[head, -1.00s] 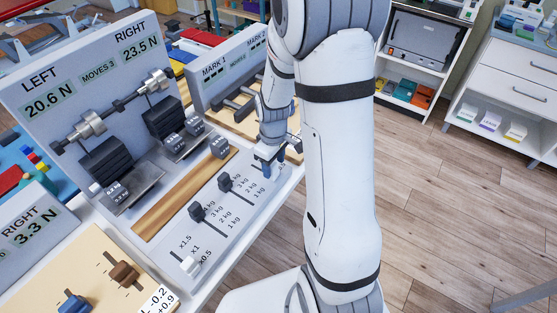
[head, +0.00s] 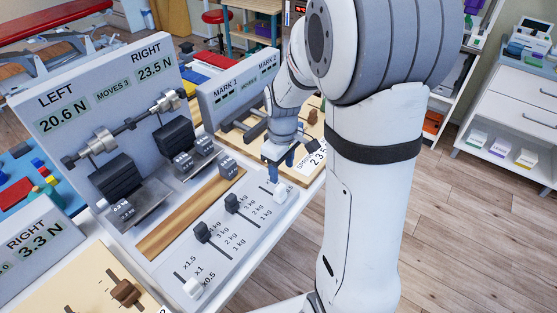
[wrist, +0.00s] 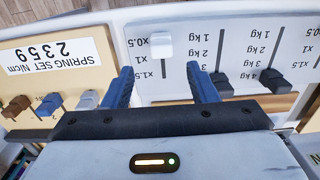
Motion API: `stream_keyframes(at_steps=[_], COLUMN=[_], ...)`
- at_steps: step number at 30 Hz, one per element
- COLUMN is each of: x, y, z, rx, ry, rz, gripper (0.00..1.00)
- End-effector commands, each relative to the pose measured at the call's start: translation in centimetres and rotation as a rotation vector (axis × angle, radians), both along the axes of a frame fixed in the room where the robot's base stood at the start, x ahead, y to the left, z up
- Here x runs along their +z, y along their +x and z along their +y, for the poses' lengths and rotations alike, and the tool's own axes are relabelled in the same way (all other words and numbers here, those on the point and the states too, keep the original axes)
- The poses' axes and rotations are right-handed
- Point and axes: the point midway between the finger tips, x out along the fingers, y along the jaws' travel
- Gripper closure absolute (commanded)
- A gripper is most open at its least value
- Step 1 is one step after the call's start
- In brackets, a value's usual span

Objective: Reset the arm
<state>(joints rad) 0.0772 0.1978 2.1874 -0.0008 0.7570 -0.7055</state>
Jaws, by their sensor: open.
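My gripper (head: 279,163) hangs above the right end of the grey balance panel (head: 215,265) in the head view, blue fingers pointing down. In the wrist view my gripper (wrist: 164,82) is open, with nothing between its fingers. A white slider knob (wrist: 161,45) shows just past the gap between the fingertips, in the x0.5–x1.5 track; it also shows below my gripper in the head view (head: 280,192). My large white arm link covers the middle right of the head view.
Dark sliders (head: 202,232) stand up in the kg tracks. The upright display (head: 100,90) reads LEFT 20.6 N and RIGHT 23.5 N, with weights before it. A spring set board (wrist: 60,75) with blue, brown and grey knobs lies alongside. Open wooden floor (head: 470,240) is on the right.

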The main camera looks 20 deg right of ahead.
Motion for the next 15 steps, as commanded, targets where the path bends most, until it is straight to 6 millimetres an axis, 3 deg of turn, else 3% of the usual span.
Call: stream_keyframes(at_steps=[8, 11, 15], x=[0.5, 2.1, 5.5], y=[-0.3, -1.3, -4.1], z=[0.1, 0.4, 1.1], rx=[-0.013, -0.06, -0.179], ry=[-0.001, -0.002, 0.003], rz=[-0.008, -0.032, -0.087], gripper=[0.47, 0.47, 0.47])
